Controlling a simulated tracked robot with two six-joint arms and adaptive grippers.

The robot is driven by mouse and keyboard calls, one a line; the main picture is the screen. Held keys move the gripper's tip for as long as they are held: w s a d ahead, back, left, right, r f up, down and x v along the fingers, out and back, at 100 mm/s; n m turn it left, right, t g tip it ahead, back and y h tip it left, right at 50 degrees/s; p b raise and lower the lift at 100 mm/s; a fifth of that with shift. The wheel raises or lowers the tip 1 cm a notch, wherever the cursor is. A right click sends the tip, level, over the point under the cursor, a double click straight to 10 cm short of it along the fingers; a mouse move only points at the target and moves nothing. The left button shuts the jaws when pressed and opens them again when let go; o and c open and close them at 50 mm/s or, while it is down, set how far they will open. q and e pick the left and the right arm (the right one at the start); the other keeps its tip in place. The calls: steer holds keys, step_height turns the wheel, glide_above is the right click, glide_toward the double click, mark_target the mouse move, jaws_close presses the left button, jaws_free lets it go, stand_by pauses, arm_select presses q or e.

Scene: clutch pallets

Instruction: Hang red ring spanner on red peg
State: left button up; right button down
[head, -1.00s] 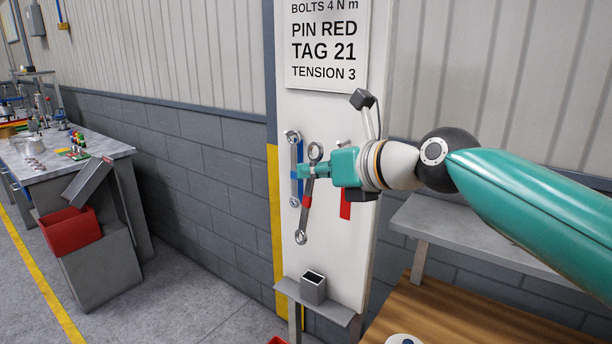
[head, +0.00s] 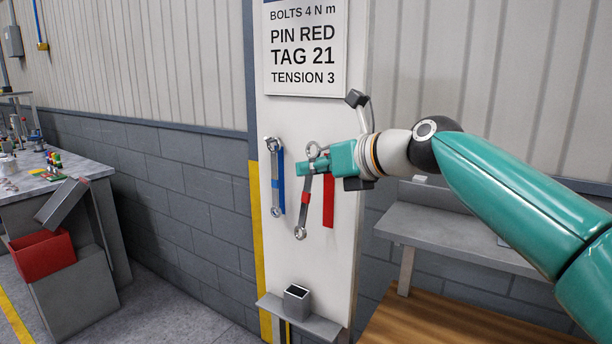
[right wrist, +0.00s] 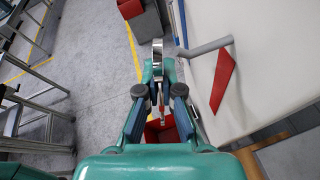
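The red ring spanner (head: 303,208) has a red band and a ring at each end. It hangs nearly upright, slightly tilted, from my right gripper (head: 306,167), which is shut on it below its upper ring. In the right wrist view the spanner (right wrist: 157,50) shows edge-on between the fingers (right wrist: 159,92). The red peg (right wrist: 205,47) is a grey rod standing out from the board above a red strip (right wrist: 222,80). Its free end is just right of the spanner's ring, apparently apart; depth is unclear. In the head view the red strip (head: 328,202) shows, with the peg hidden behind my gripper. My left gripper is out of view.
A spanner with a blue band (head: 275,185) hangs on the white board (head: 285,270) left of my gripper, beside a blue strip. A shelf (head: 318,327) with a grey open box (head: 297,298) is below. A grey bench (head: 450,237) stands right.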

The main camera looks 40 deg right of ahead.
steer(key=shift+w+d+f, duration=0.15)
steer(key=shift+w+d, duration=0.05)
steer(key=shift+d, duration=0.4)
steer(key=shift+w+d+f, duration=0.15)
steer(key=shift+d, duration=0.45)
steer(key=shift+w+d+f, duration=0.15)
steer(key=shift+w+d, duration=0.05)
steer(key=shift+d, duration=0.4)
steer(key=c, duration=1.2)
jaws_free()
steer(key=shift+c, duration=0.2)
steer(key=shift+s, duration=0.15)
